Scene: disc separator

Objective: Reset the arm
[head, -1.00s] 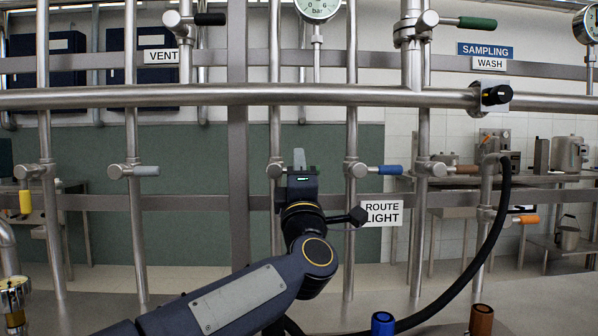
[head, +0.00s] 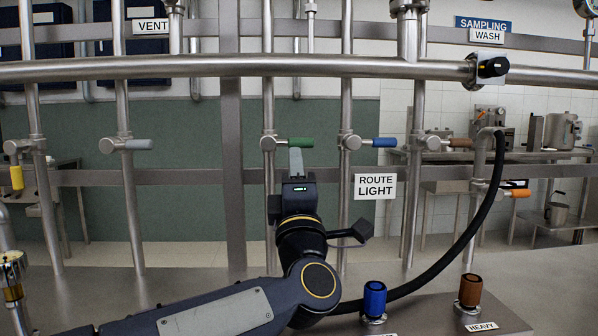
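My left gripper (head: 296,160) points up and away in the middle of the view, on my dark arm that comes in from the lower left. A grey finger shows just below the green valve handle (head: 301,142), which lies level on its pipe. I see no object in the gripper. The fingers overlap from this angle, so I cannot tell how far apart they are. My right gripper is out of view.
A long horizontal pipe (head: 220,67) crosses above the gripper, with several upright pipes behind. Blue (head: 386,142) and grey (head: 139,144) valve handles flank the green one. A black hose (head: 462,240) curves at right. Blue (head: 375,298) and brown (head: 470,290) fittings stand in front.

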